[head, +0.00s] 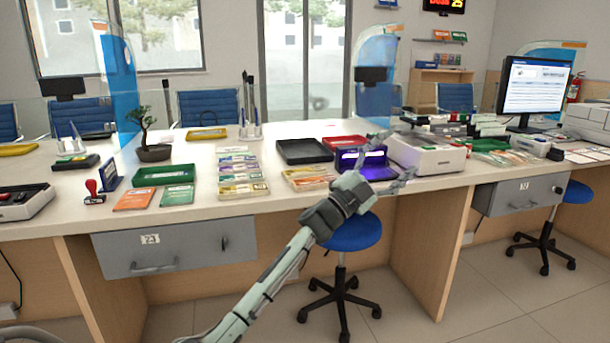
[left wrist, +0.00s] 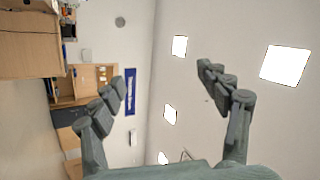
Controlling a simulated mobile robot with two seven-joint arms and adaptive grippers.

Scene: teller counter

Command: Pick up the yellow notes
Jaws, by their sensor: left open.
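Rows of banded notes lie on the counter in the head view, left of centre. The yellowish notes (head: 243,189) look to be at the front end of one row, beside paler and purple bundles. A second group of notes (head: 308,178), partly yellowish, lies to their right. My left gripper (head: 395,160) is open and empty, up and right of both groups, in front of the white machine. In the left wrist view its fingers (left wrist: 163,78) are spread apart with nothing between them; no notes show there. My right gripper is not in view.
A black tray (head: 303,151) and a red tray (head: 345,141) lie behind the notes. A purple-lit device (head: 362,163) and a white machine (head: 428,154) stand to their right. A green tray (head: 163,175) lies left. A blue stool (head: 352,235) stands before the counter.

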